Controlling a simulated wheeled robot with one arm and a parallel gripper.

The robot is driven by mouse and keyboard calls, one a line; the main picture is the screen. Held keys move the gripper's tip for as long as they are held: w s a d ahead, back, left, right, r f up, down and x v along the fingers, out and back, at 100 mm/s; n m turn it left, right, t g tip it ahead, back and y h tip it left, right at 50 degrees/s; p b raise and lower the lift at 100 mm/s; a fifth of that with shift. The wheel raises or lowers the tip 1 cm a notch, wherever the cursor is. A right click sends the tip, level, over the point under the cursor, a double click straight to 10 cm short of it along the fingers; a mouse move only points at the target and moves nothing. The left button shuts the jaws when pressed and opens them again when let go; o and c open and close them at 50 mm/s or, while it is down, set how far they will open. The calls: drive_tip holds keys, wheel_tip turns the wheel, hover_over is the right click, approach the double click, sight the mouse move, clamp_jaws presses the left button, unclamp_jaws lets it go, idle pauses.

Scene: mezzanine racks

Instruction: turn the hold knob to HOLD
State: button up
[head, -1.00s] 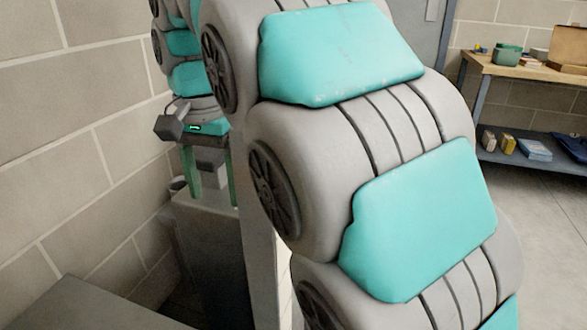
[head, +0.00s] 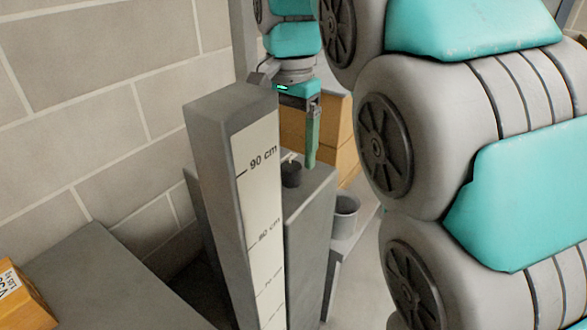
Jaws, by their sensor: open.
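A dark round knob (head: 291,174), with a small pale mark on top, stands on top of a grey cabinet (head: 312,215) behind a measuring post. The post hides part of the knob's left side; any lettering beside it cannot be read. My gripper (head: 311,148) points down just right of and above the knob, apart from it in the picture. One green finger shows; the other is hidden or unclear. The gripper is open and nothing shows in it.
The grey post (head: 216,150) with a centimetre scale rises in front of the cabinet. A block wall (head: 90,100) runs along the left. A grey surface (head: 95,275) bears an orange box (head: 22,300) at the lower left. A grey bucket (head: 345,215) stands right of the cabinet.

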sight(291, 166)
drive_tip(key=shift+f, duration=2.15)
clamp_jaws()
